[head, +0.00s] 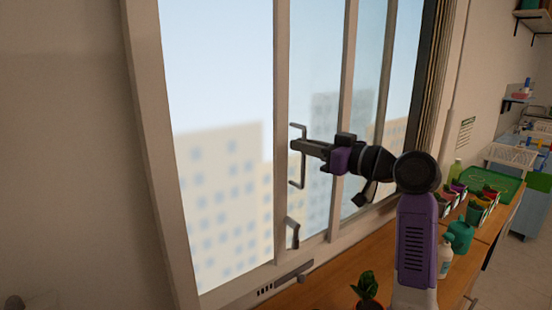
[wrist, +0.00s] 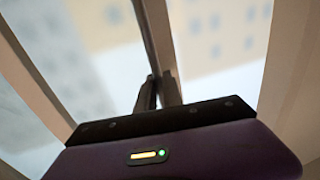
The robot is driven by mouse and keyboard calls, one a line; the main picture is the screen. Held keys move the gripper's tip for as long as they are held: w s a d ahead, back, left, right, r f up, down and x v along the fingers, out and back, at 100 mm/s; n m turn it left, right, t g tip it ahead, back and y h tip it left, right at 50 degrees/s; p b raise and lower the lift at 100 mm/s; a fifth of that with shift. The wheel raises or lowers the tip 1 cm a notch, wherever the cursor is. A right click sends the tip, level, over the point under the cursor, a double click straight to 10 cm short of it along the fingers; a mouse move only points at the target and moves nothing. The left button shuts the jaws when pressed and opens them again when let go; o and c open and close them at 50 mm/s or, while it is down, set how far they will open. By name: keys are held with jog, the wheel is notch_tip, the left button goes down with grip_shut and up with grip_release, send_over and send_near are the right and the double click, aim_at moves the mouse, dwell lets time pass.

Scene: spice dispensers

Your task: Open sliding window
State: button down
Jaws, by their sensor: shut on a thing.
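The sliding window (head: 281,70) has pale frames and several glass panes, with blurred buildings behind. A dark bracket-shaped handle (head: 303,174) stands upright on the left stile of a pane. My gripper (head: 296,146) reaches in from the right and is shut on the handle at its upper middle part. A smaller dark latch (head: 292,232) sits lower on the same frame.
A wooden counter (head: 335,262) runs below the window. A small green plant (head: 366,287), a white bottle (head: 445,256), a teal watering can (head: 460,236) and several pots by a green tray (head: 487,184) stand along it. Shelves are at the far right.

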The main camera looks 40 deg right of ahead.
jog(key=shift+d, duration=1.9)
jog(key=c, duration=1.5)
grip_release()
jog(key=s+d+b, duration=0.1)
jog(key=s+b, duration=0.1)
jog(key=s, duration=0.5)
jog(key=shift+s+d, duration=0.2)
jog(key=shift+s, duration=0.1)
